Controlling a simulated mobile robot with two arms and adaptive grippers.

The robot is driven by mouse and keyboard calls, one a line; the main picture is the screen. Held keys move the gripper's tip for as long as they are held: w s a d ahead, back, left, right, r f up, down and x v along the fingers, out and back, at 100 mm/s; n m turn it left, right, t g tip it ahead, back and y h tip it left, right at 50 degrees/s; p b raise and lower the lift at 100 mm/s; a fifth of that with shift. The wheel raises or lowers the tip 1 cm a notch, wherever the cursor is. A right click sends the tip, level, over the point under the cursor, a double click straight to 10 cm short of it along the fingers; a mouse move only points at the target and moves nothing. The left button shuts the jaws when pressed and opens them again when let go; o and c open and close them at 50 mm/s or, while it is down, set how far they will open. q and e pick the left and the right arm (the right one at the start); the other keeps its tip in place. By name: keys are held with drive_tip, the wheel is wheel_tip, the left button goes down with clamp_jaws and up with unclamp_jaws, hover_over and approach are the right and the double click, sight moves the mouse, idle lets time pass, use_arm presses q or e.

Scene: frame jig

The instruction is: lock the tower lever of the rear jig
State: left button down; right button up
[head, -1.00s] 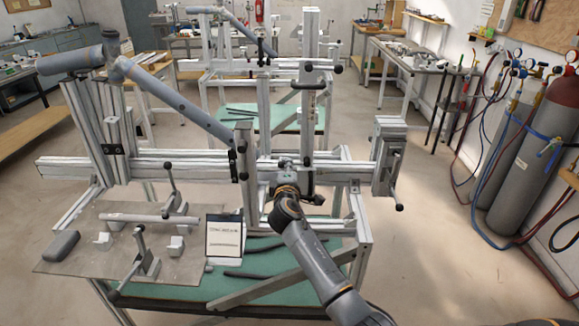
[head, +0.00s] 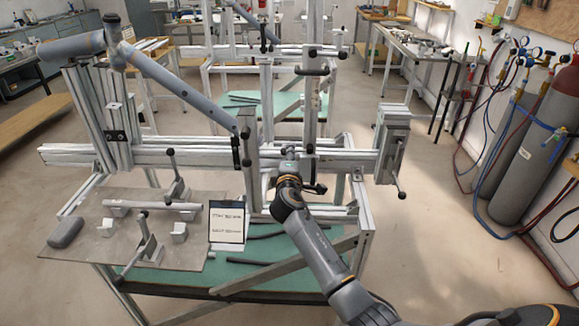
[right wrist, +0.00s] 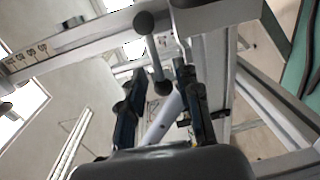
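The near jig (head: 75,155) is an aluminium frame holding grey tubes (head: 180,90); a vertical tower post (head: 311,110) rises from its crossbeam. My right gripper (head: 288,160) is at the crossbeam just left of that post, its fingers hard to make out in the head view. In the right wrist view the gripper (right wrist: 158,82) has its two dark fingers apart. A short metal lever (right wrist: 155,55) with dark ball ends reaches between them, its lower ball near the fingertips. I cannot tell whether they touch. My left gripper is not in view.
A similar jig (head: 212,75) stands behind. A clamp block (head: 394,140) with a ball-ended handle is at the crossbeam's right end. A metal plate (head: 60,255) with small fixtures and a sign (head: 227,222) lie at front left. Gas cylinders (head: 520,165) stand at the right.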

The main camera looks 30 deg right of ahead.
drive_tip(key=v, duration=1.1)
